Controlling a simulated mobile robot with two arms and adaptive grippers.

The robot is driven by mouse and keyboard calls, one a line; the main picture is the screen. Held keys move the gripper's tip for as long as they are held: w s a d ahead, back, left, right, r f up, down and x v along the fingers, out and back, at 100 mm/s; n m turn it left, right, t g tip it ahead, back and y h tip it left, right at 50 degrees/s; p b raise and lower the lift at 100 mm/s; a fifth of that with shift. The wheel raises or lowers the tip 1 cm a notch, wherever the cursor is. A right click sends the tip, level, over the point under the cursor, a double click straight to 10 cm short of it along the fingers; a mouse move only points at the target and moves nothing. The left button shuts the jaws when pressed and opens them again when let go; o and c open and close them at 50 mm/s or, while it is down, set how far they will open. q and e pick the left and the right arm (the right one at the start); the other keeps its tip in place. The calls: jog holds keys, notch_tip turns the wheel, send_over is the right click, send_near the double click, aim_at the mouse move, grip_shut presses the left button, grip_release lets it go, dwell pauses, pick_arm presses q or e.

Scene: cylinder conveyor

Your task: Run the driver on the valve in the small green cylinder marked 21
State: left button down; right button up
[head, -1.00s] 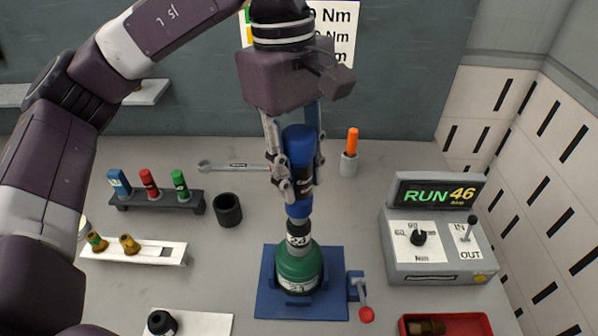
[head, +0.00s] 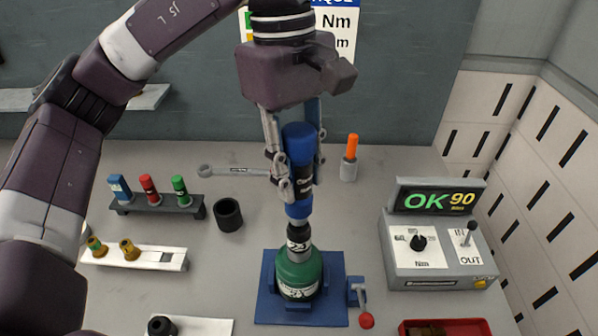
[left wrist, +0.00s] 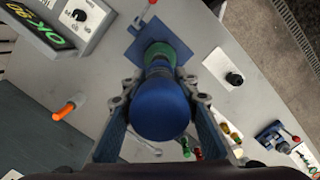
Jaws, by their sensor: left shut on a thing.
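The small green cylinder (head: 298,275) stands upright in a blue clamp base (head: 336,301); its label is hard to read now. My left gripper (head: 292,188) is shut on the blue driver (head: 299,148) and holds it upright above the cylinder. The driver's lower end sits on the valve at the cylinder's top, which the socket hides. In the left wrist view the driver's round blue end (left wrist: 160,108) fills the space between the fingers, with the green cylinder (left wrist: 160,52) beyond it. The control box's display (head: 437,198) reads OK 90. My right gripper is not in view.
The control box (head: 437,254) has a dial and an IN/OUT lever. A red-handled clamp lever (head: 364,312) is beside the base. A red tray (head: 447,328), a rack of coloured sockets (head: 160,203), a black cup (head: 228,213) and a valve holder (head: 159,257) stand around it.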

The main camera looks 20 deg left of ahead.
aim_at(298, 129)
pick_arm(q)
jog(key=shift+r+p, duration=1.75)
jog(key=shift+r, duration=0.6)
